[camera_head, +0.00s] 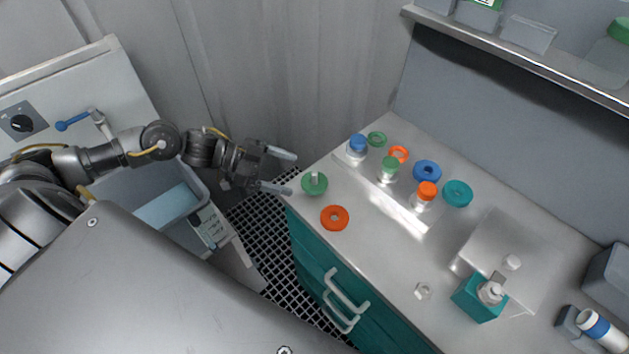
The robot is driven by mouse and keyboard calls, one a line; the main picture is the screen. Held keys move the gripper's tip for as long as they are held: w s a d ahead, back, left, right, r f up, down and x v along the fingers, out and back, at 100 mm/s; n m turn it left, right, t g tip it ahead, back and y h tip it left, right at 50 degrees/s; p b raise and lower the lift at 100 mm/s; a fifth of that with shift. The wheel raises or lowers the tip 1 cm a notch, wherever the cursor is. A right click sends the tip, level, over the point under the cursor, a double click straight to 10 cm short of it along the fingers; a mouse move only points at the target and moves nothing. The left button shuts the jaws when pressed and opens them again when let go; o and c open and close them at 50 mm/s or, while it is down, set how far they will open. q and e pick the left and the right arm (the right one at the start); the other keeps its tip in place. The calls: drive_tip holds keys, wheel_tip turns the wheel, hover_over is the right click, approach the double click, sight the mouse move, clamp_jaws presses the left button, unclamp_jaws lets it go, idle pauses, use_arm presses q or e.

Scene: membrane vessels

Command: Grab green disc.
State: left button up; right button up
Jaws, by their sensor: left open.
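A green disc (314,184) with a raised centre lies near the left end of the grey counter (375,232). My left gripper (285,172) is open and empty. Its two fingers point right towards the green disc, with the lower fingertip close to the disc's left side. I cannot tell whether that fingertip touches it. A second green ring (377,139) lies farther back, behind a green-capped vessel (389,168). My right gripper is not in view.
An orange disc (334,217) lies just in front of the green disc. A teal dispenser (481,298) is at the front right.

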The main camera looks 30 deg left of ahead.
sight(311, 181)
use_arm(q)
drive_tip(key=shift+d, duration=0.15)
drive_tip(key=x, duration=0.1)
drive_tip(key=p+x, duration=0.1)
drive_tip(key=x, duration=0.1)
drive_tip(key=shift+d+r+p, duration=0.1)
drive_tip(key=shift+d+p, duration=0.2)
drive_tip(key=shift+d, duration=0.15)
drive_tip(key=shift+w+d+f, duration=0.15)
drive_tip(key=shift+d+f, duration=0.25)
drive_tip(key=shift+d, duration=0.1)
drive_tip(key=c, duration=1.1)
